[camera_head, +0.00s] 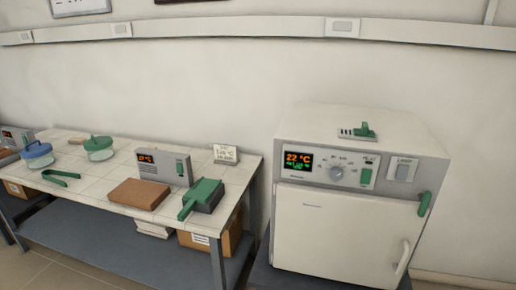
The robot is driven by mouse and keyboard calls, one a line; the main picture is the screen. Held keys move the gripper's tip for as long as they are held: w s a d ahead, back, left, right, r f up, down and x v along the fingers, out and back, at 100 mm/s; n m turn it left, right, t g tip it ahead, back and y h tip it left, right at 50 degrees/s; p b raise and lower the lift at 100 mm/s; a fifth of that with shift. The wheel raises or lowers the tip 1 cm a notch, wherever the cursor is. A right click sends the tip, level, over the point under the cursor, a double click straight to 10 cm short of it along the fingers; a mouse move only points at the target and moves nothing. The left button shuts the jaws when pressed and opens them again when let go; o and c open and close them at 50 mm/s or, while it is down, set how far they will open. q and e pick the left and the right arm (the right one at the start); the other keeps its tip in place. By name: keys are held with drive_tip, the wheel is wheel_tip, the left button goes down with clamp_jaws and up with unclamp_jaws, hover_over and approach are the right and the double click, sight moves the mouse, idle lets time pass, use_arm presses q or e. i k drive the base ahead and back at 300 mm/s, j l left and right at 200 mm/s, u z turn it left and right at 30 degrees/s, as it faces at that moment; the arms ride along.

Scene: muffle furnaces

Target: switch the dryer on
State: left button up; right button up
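The dryer is most likely the white box-shaped oven (345,235) at the right, with its door shut. Its front panel has a lit display (299,161) reading about 22 °C in orange with green text below. Beside the display are a round knob (337,173), a green rocker switch (366,176) and a grey switch plate (403,170). A green lever (424,204) sits at the door's right edge, above a white handle (402,259). I cannot tell the switch positions. Neither of my grippers is in view.
A tiled table (101,170) at the left holds a small controller (163,167) with a lit display, a brown block (139,194), a green-handled dark block (205,195), green tongs (61,178) and lidded dishes. A small green-topped item (358,131) lies on the oven.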

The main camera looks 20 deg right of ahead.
sight(366, 174)
drive_tip(key=z, duration=1.25)
